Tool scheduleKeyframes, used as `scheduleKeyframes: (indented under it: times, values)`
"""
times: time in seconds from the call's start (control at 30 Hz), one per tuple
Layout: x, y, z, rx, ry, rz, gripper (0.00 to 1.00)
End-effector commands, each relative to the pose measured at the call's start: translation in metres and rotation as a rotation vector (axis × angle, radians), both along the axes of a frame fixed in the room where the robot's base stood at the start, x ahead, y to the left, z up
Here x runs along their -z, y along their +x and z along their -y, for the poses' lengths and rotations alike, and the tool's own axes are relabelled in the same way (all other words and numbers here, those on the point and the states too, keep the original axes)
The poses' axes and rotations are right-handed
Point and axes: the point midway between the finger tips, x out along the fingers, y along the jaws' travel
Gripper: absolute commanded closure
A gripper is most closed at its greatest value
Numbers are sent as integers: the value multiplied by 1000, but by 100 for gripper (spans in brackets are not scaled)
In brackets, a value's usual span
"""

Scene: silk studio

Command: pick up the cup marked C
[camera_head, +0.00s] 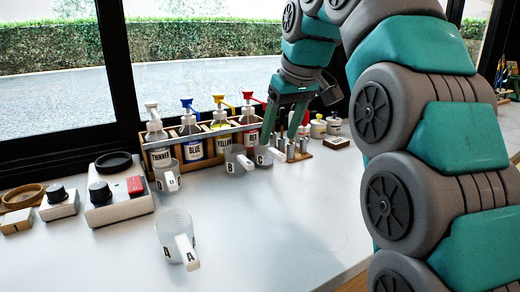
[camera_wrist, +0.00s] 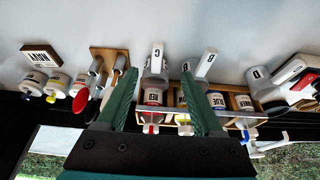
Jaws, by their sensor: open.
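The cup marked C (camera_head: 264,159) is a small clear measuring cup with a white labelled handle, standing on the white table in front of the red bottle. My gripper (camera_head: 281,140) is open and empty, its teal fingers pointing down close to cup C, with the left finger just behind its rim. In the wrist view, cup C (camera_wrist: 155,64) appears between the two fingertips of my gripper (camera_wrist: 159,74). I cannot tell whether the fingers touch it. The lower part of the cup is partly hidden in the head view.
Cup B (camera_head: 239,160) stands close left of cup C. Cup D (camera_head: 167,180) and cup A (camera_head: 174,224) are farther left. A wooden rack (camera_head: 205,134) of pump bottles stands behind. A small tool stand (camera_head: 299,154) is close right.

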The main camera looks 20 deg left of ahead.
Motion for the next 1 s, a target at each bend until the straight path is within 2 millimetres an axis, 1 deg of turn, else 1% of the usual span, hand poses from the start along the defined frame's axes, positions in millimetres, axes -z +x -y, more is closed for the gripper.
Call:
scheduleKeyframes:
  times: [0.23,0.47,0.67,0.8,1.0]
  values:
    - [22,5,-6,-3,-1,-2,32]
    - [31,11,-10,0,-1,-2,32]
    - [51,21,-18,-2,-2,-2,32]
    - [64,24,-21,-1,-2,-2,32]
    - [69,27,-23,-1,1,2,32]
